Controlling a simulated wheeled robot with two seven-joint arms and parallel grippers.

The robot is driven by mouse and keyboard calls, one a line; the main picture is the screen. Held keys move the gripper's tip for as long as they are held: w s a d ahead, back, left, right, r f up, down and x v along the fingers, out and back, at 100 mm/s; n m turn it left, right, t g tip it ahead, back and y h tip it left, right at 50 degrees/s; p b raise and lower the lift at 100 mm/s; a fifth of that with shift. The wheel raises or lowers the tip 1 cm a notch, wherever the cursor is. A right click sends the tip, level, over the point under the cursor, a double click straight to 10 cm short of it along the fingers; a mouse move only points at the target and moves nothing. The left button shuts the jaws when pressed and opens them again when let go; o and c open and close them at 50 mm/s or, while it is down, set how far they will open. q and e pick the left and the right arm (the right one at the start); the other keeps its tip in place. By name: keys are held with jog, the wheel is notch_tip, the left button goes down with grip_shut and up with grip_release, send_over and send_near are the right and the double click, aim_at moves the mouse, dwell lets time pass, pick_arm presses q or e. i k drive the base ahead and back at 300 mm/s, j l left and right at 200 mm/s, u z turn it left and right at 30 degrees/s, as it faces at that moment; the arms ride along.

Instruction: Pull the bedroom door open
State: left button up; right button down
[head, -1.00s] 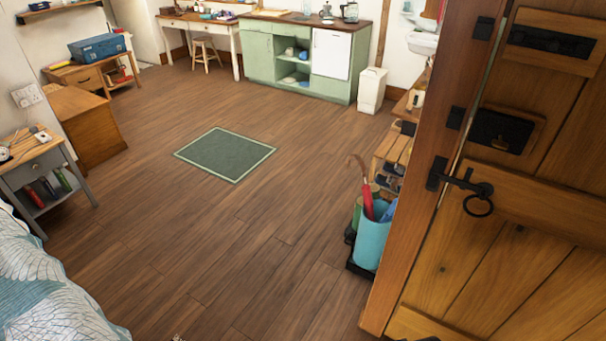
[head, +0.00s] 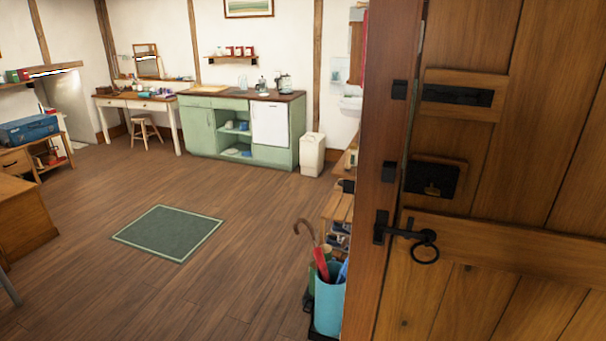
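The wooden plank door (head: 490,300) fills the right side of the head view. A black latch with a ring handle (head: 425,250) sits near its left edge, against the wooden post (head: 376,180). A black lock box (head: 434,180) and a black letter plate (head: 457,95) are mounted above the ring. I cannot tell for certain whether the door is fully shut in its frame. Neither of my grippers shows in this view.
A blue umbrella bin (head: 328,305) with a red umbrella stands just left of the post, beside a low wooden rack (head: 338,208). A green mat (head: 168,233) lies on the open wooden floor. A green kitchen cabinet (head: 200,130) and a desk (head: 128,103) stand along the far wall.

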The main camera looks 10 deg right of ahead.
aim_at(516, 223)
jog(key=z, duration=1.85)
